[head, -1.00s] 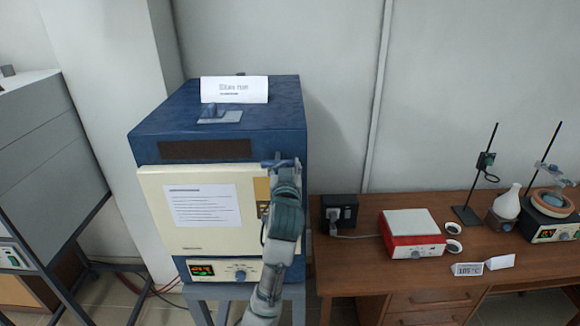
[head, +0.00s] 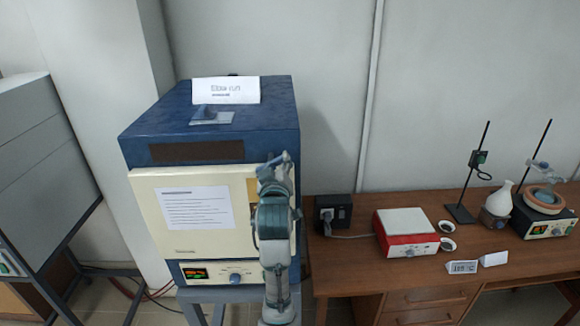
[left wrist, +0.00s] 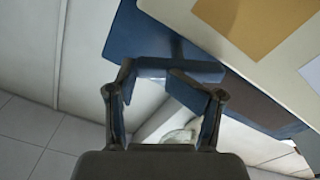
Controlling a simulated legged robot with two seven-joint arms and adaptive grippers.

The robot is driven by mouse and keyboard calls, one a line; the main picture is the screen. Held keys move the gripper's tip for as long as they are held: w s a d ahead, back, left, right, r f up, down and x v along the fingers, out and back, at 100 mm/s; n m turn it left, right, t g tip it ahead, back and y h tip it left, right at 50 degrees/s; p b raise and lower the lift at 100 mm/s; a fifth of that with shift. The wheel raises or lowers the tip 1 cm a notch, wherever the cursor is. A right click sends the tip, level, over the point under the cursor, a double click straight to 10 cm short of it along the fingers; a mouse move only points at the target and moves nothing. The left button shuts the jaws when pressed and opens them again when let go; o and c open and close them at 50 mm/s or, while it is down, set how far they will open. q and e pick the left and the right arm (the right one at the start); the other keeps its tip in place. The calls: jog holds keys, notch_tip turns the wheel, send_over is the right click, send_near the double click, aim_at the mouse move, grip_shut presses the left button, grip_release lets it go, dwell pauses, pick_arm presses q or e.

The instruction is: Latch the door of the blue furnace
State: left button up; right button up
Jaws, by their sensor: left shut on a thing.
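The blue furnace (head: 215,130) stands on a stand, with its cream door (head: 150,215) across the front opening. I cannot tell whether the door sits fully flush. A blue latch handle (head: 279,163) is at the door's upper right edge and looks tilted, its right end higher. My left gripper (head: 274,178) is at this handle, shut on it; my own wrist hides much of it. In the left wrist view, the gripper's fingers (left wrist: 166,95) stand apart below a blue bar (left wrist: 195,67), with the door's cream face at upper right. My right gripper is not in view.
A sign (head: 226,90) stands on the furnace top. A wooden bench (head: 350,275) to the right carries a black socket box (head: 333,213), a red-and-white device (head: 405,232) and glassware on a hotplate. A grey cabinet (head: 45,170) is at the left.

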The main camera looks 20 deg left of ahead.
pick_arm(q)
jog(key=shift+o, duration=0.7)
jog(key=n, duration=0.1)
jog(key=a+f+n, duration=0.1)
jog(key=n, duration=0.1)
jog(key=shift+w+a+f+g, duration=0.1)
jog(key=shift+a+f+g, duration=0.15)
jog(key=shift+a+g, duration=0.05)
jog(key=shift+o, duration=1)
jog(key=n, duration=0.3)
jog(key=shift+a+f+n, duration=0.2)
jog(key=shift+a+n, duration=0.1)
jog(key=shift+n, duration=0.1)
jog(key=shift+o, duration=0.3)
jog(key=n, duration=0.2)
jog(key=shift+f+n, duration=0.1)
jog(key=shift+n, duration=0.2)
jog(key=shift+f+n, duration=0.1)
jog(key=shift+n, duration=1.3)
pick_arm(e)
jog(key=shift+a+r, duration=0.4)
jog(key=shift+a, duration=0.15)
pick_arm(q)
jog(key=o, duration=1.2)
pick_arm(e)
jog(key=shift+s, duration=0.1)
